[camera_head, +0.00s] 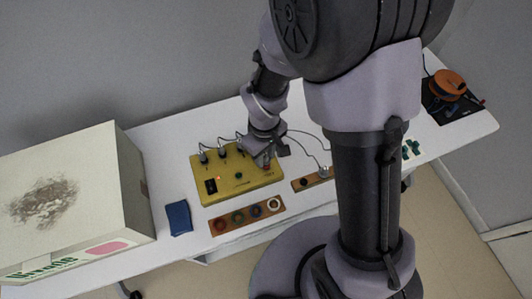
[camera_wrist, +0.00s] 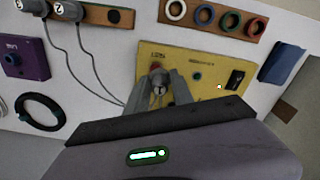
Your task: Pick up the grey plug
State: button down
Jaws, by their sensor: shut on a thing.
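The yellow box (camera_head: 225,192) lies on the white table, with several plugs and cables along its far edge in the head view. My gripper (camera_head: 266,160) is at the box's right part. In the wrist view, my gripper (camera_wrist: 160,98) is shut on a grey plug (camera_wrist: 158,87) with a dark mark on its end, and the fingers cover its sides. The plug is at the yellow box's labelled end (camera_wrist: 150,58), beside a reddish spot. I cannot tell whether it is seated in a socket or clear of it. The box's black switch (camera_wrist: 235,79) is to the right.
Two grey plugs (camera_wrist: 66,9) with cables sit on a wooden strip (camera_wrist: 98,14). Another wooden strip (camera_head: 218,227) holds coloured rings. A blue block (camera_head: 179,218) and a large carton (camera_head: 75,200) stand left. A purple box (camera_wrist: 22,60) and a black cable coil (camera_wrist: 40,112) lie nearby.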

jog(key=s+a, duration=0.3)
jog(key=s, duration=0.4)
jog(key=s+a+r+b, duration=0.1)
jog(key=s+a, duration=0.2)
jog(key=s, duration=0.4)
jog(key=shift+r, duration=0.15)
notch_tip(320, 180, up, 4)
jog(key=p, duration=0.3)
jog(key=shift+a, duration=0.1)
